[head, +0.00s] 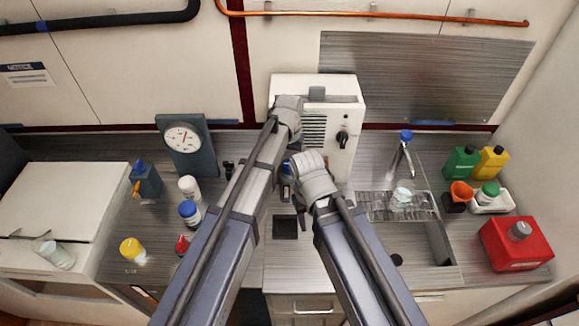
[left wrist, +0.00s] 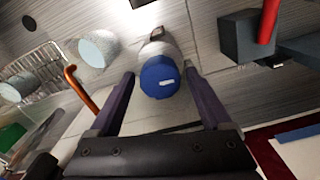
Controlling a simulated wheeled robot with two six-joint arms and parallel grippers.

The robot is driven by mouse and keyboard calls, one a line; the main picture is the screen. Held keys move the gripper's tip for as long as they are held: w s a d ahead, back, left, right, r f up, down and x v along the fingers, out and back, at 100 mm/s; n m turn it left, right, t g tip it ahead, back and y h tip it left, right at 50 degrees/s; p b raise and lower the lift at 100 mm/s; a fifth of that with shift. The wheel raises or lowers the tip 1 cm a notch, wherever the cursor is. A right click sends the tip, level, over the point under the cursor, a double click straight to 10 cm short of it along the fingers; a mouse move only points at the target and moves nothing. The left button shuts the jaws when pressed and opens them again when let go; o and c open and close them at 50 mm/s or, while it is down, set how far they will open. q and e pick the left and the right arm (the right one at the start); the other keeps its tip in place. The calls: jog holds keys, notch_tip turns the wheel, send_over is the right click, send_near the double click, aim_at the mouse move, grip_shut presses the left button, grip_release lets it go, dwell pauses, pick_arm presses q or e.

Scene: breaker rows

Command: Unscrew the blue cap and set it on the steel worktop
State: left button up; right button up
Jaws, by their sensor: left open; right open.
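The blue cap (left wrist: 160,78) is round with a white mark and tops a grey-white bottle (left wrist: 157,48) in the left wrist view. My left gripper (left wrist: 160,80) is open, with one finger on either side of the cap; I cannot tell whether they touch it. In the head view its wrist is in front of the white machine and its fingers are mostly hidden. A small blue patch (head: 286,167) shows between my arms there. My right gripper (head: 301,210) is open and low over the steel worktop (head: 340,215), its fingers mostly hidden by its wrist.
Another blue-capped jar (head: 189,211), a white-capped jar (head: 188,187) and a yellow-capped jar (head: 132,249) stand left of my arms. A gauge (head: 184,139) stands behind them. The sink (head: 410,240), rack (head: 372,205) and red can (head: 516,244) are at right. The white machine (head: 345,100) is behind.

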pick_arm(q)
jog(key=m, duration=0.4)
jog(key=shift+m, duration=0.3)
jog(key=m, duration=1.1)
jog(key=shift+m, duration=0.4)
jog(key=c, duration=1.2)
jog(key=shift+n, duration=1.3)
jog(key=shift+r, duration=0.1)
